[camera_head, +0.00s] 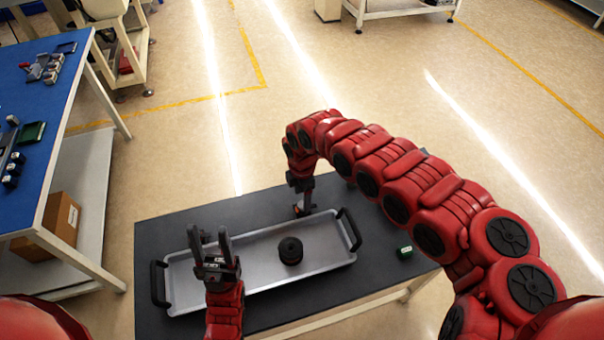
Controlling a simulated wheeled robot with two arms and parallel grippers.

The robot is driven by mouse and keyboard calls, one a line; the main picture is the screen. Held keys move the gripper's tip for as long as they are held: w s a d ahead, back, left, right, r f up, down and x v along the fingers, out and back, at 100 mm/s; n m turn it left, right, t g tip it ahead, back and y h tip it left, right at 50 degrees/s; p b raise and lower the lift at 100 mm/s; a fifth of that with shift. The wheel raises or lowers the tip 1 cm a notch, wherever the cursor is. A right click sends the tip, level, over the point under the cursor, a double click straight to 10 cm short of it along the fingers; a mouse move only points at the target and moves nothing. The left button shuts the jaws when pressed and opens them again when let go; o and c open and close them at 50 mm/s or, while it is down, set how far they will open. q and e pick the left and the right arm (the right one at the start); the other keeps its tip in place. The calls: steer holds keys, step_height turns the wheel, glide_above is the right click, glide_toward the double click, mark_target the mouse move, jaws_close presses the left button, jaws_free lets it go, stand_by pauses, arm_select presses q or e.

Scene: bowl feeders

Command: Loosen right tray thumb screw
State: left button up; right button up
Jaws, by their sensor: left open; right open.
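A silver tray (207,281) with a black handle at each end lies on the dark table. A black, round, stepped knob-like piece (290,250) stands inside it, right of the middle. I cannot make out for certain which part is the right tray thumb screw. My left gripper (209,238) is open over the left part of the tray, fingers pointing away from me, with nothing seen between them. My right gripper (303,210) points down at the tray's far rim, behind the black piece. It is open, its fingertips small in view; whether it touches the rim is unclear.
The dark table top (185,222) has free room behind the tray.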

step_height(320, 180, up, 6)
steer(key=b, duration=0.1)
step_height(320, 180, up, 9)
steer(key=p, duration=0.6)
glide_above(302, 204)
steer(key=shift+s+f, duration=0.1)
steer(key=shift+f, duration=0.1)
